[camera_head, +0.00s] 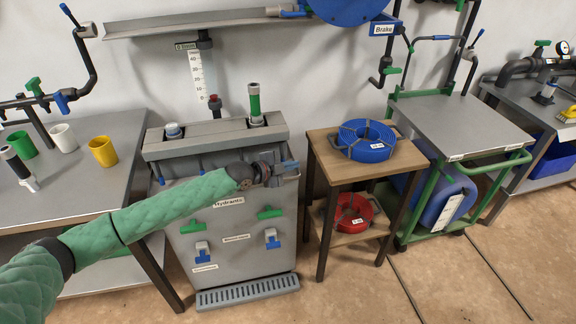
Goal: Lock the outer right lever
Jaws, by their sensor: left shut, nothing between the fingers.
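A grey cabinet (243,270) labelled "Hydrants" stands left of centre. On its front are two green levers, a right one (269,212) and a left one (190,227). Below them are two grey taps with blue handles, a right one (272,238) and a left one (203,252). Which of these is the outer right lever, I cannot tell. My left gripper (293,170) is shut and empty in front of the cabinet's upper right, above the right green lever in the picture. My green-sleeved left arm hides part of the cabinet's upper front. My right gripper is not in view.
A small wooden table (320,143) with a blue hose coil (366,141) on top and a red coil (349,212) below stands close right of the cabinet. A grey bench (85,190) with cups is at left. A green-framed cart (455,120) stands at right. Floor at lower right is clear.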

